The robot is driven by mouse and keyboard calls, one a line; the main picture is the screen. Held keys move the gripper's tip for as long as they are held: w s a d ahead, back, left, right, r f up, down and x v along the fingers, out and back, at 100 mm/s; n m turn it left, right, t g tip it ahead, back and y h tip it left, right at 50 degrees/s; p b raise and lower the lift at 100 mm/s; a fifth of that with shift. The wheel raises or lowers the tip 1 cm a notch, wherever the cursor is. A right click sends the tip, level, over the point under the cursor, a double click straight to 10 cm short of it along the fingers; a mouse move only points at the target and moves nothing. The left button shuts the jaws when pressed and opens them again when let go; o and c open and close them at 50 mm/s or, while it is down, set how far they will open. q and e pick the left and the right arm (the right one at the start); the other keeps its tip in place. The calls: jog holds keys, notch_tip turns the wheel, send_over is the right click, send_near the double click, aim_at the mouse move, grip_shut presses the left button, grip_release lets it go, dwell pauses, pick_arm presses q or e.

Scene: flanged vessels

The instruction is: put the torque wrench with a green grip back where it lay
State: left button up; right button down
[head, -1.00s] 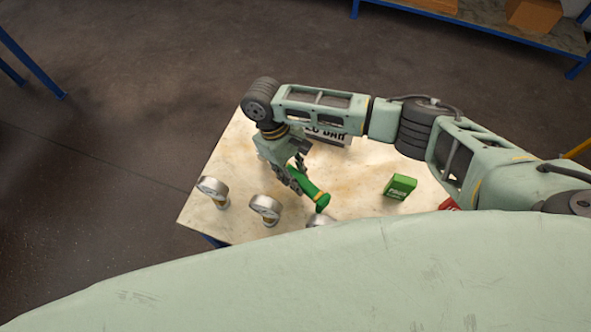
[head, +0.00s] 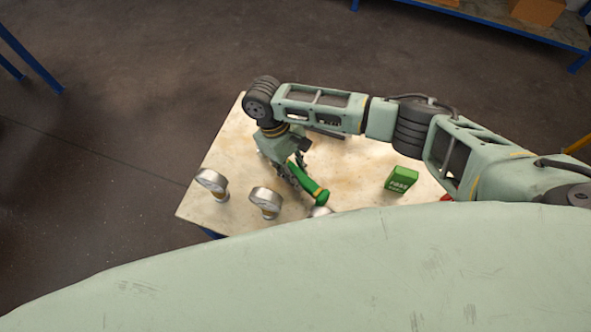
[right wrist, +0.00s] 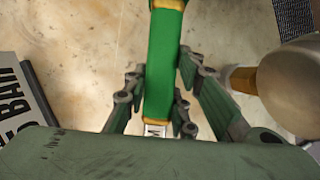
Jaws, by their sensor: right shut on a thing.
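My right gripper (head: 291,171) is shut on the green grip of the torque wrench (head: 311,186), over the left part of the table. In the right wrist view the fingers (right wrist: 160,88) lie on both sides of the green grip (right wrist: 162,55), which has a yellow band at each end. A bit of bright metal shows below the lower band; the rest of the wrench is hidden. I cannot tell whether the wrench touches the table. My left gripper is out of view.
A silver round body (right wrist: 292,85) is close right of the fingers. A green box (head: 402,179) stands right. A lettered sign (right wrist: 22,100) is left.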

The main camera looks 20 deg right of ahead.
jog(key=shift+f, duration=0.3)
jog(key=c, duration=1.4)
grip_release()
jog(key=v, duration=1.2)
